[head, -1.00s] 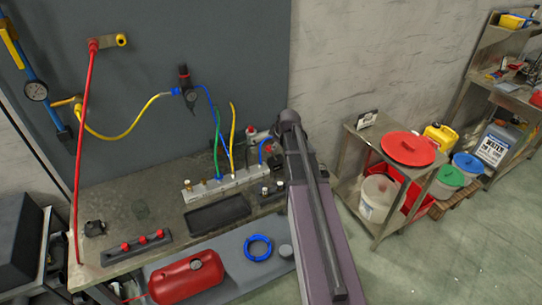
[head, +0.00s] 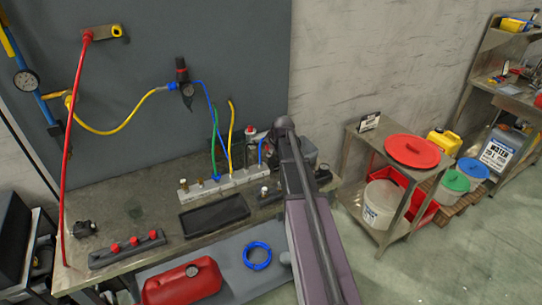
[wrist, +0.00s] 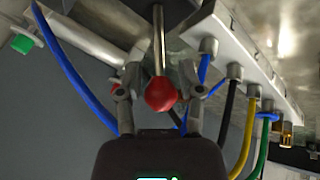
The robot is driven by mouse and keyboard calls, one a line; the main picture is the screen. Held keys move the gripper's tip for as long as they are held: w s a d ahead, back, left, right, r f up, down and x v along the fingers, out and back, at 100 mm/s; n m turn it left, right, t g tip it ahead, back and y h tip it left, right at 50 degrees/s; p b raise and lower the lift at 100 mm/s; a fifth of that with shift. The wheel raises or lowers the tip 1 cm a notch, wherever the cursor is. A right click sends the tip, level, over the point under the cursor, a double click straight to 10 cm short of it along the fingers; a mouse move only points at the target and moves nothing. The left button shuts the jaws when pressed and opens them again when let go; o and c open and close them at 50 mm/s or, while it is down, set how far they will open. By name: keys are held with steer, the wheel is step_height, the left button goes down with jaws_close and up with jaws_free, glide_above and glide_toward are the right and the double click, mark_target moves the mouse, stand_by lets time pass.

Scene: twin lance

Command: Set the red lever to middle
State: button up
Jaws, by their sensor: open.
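The red lever shows in the wrist view as a red ball knob (wrist: 161,95) on a thin metal rod. The rod runs up the picture from the knob. My gripper (wrist: 160,82) is open, with one finger on each side of the knob and rod. Gaps show between the fingers and the knob, but I cannot tell the depth exactly. In the head view my arm covers my gripper and the lever, so the lever's setting is not clear there.
A pale manifold (wrist: 250,60) with blue, black, yellow and green hoses is close on the right in the wrist view. In the head view, the workbench (head: 150,205) holds a black tray (head: 214,213) and a row of red knobs (head: 133,242). A shelf cart (head: 352,150) stands at right.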

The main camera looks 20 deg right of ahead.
steer(key=shift+b+x, duration=0.45)
steer(key=shift+x, duration=0.35)
steer(key=shift+c, duration=0.2)
jaws_close()
